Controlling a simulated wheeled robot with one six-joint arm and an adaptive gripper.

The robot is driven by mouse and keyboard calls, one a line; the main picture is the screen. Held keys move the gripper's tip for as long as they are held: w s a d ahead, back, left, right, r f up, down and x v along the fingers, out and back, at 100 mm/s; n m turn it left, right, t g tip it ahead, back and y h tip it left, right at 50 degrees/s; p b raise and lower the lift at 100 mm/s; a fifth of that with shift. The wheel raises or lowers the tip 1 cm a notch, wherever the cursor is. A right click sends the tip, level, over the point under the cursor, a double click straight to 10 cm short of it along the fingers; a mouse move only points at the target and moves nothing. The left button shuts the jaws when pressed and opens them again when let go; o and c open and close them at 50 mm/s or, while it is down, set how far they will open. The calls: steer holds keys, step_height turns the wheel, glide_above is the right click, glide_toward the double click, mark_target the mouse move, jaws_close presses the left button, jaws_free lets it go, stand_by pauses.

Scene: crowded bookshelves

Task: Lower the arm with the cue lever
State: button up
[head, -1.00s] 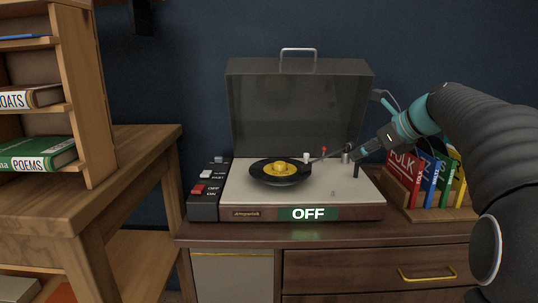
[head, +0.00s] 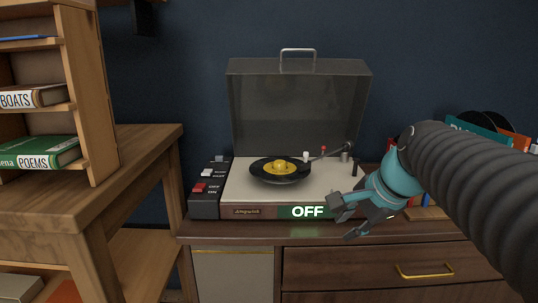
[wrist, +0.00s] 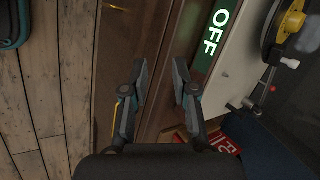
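The record player (head: 330,195) stands on the cabinet with its lid up. A black record with a yellow label (head: 279,167) lies on its platter. The tonearm (head: 332,153) reaches from the back right to the record's right edge; I cannot tell whether its tip touches. My gripper (head: 343,218) is open and empty at the player's front right. Its spread fingers also show in the wrist view (wrist: 160,80).
The front display (head: 307,212) reads OFF. A switch panel (head: 206,190) is on the player's left. The raised lid (head: 298,105) stands behind. A record rack (head: 428,213) is at right, partly hidden by my arm. A wooden shelf (head: 102,100) stands left.

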steer(key=s+f+n+h, duration=0.3)
steer(key=s+f+n, duration=0.9)
steer(key=s, duration=0.4)
steer(key=shift+n, duration=0.8)
